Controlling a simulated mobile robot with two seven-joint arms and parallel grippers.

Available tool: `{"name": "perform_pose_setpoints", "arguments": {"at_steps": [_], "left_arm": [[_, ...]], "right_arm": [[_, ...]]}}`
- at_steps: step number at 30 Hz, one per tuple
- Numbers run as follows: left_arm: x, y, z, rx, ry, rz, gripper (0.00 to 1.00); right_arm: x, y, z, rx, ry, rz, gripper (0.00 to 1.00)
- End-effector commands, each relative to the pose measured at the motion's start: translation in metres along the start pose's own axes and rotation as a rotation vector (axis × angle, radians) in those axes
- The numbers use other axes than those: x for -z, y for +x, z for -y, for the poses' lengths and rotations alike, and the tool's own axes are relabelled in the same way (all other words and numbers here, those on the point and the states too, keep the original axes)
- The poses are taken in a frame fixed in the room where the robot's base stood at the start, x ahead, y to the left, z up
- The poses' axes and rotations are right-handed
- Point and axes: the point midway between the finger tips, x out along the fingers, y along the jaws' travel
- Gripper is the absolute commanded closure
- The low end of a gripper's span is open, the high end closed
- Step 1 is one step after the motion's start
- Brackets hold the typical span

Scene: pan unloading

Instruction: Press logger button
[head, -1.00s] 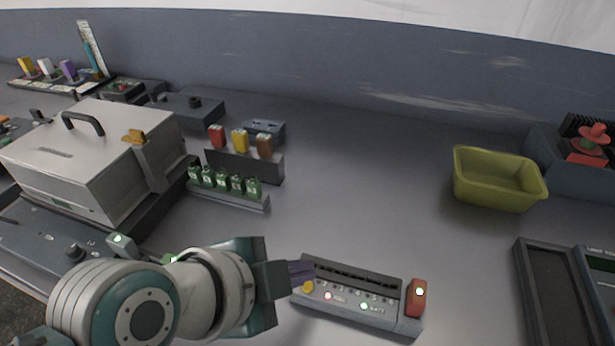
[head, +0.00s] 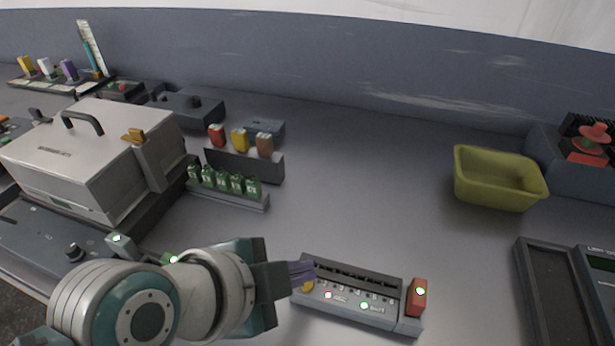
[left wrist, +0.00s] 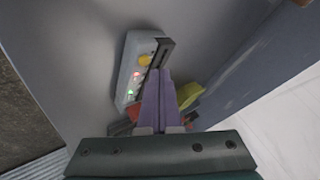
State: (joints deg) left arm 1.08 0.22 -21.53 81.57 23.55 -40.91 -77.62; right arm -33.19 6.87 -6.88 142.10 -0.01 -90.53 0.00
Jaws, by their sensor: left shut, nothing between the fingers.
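The left wrist view shows the fingers (left wrist: 157,100) over the logger (left wrist: 129,78), with the yellow button (left wrist: 145,60) near the tips. I cannot tell whether they touch. My right gripper is not in view.
A yellow-green bin (head: 498,180) stands at the right. A grey case (head: 92,155) stands at the left, with green bottles in a rack (head: 228,199) and a holder with coloured blocks (head: 243,163) beside it. The middle of the table is clear.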

Motion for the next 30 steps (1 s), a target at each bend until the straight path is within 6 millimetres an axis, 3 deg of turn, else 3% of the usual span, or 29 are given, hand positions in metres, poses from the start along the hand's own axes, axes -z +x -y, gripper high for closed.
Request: {"name": "perform_pose_setpoints", "arguments": {"at_steps": [30], "left_arm": [[-0.0065, 0.0088, -0.0062, 0.000, 0.000, 0.000, 1.00]], "right_arm": [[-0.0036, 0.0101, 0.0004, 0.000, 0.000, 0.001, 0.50]]}}
